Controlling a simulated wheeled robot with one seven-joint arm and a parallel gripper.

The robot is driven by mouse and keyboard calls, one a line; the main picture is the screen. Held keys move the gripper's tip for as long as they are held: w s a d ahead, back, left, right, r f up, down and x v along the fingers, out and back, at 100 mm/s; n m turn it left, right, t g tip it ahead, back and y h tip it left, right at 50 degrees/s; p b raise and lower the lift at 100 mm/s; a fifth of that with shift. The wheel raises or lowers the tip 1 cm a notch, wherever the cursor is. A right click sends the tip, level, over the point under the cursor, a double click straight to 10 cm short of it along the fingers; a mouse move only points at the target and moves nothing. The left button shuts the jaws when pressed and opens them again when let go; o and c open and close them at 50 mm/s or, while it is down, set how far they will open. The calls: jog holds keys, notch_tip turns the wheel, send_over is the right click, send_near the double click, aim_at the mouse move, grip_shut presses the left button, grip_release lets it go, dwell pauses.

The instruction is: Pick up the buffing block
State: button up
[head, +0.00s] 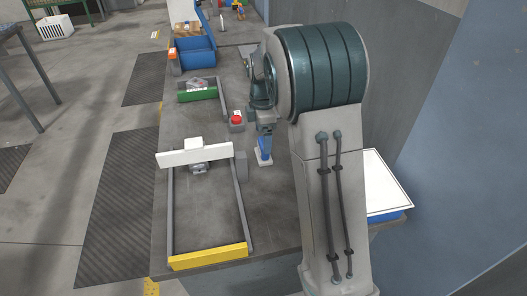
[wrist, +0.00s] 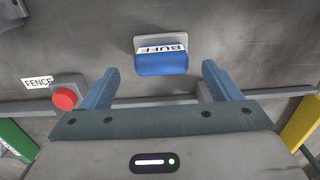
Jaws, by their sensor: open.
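The buffing block (wrist: 161,65) is blue with a white label reading BUFF, upside down in the wrist view, and lies against a pale grey plate (wrist: 160,40). It is centred just ahead of my gripper, between the lines of the two blue fingers. My gripper (wrist: 160,72) is open, with nothing held between the fingers. In the head view my gripper (head: 264,146) points down at the workbench (head: 205,125), right of the red button. A pale patch shows at its tip there; the block itself is mostly hidden by the gripper.
A red button (head: 237,119) labelled FENCE in the wrist view (wrist: 65,98) stands nearby. A rail frame with a white bar (head: 194,152) and yellow bar (head: 208,257) lies front left. Behind are a green-fronted holder (head: 197,95) and blue bin (head: 196,57). A white-topped tray (head: 380,187) is right.

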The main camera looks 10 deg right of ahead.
notch_tip(320, 180, down, 5)
jog(key=shift+s+d+f, duration=0.1)
jog(key=c, duration=1.1)
jog(key=shift+c, duration=0.5)
jog(key=shift+r, duration=0.25)
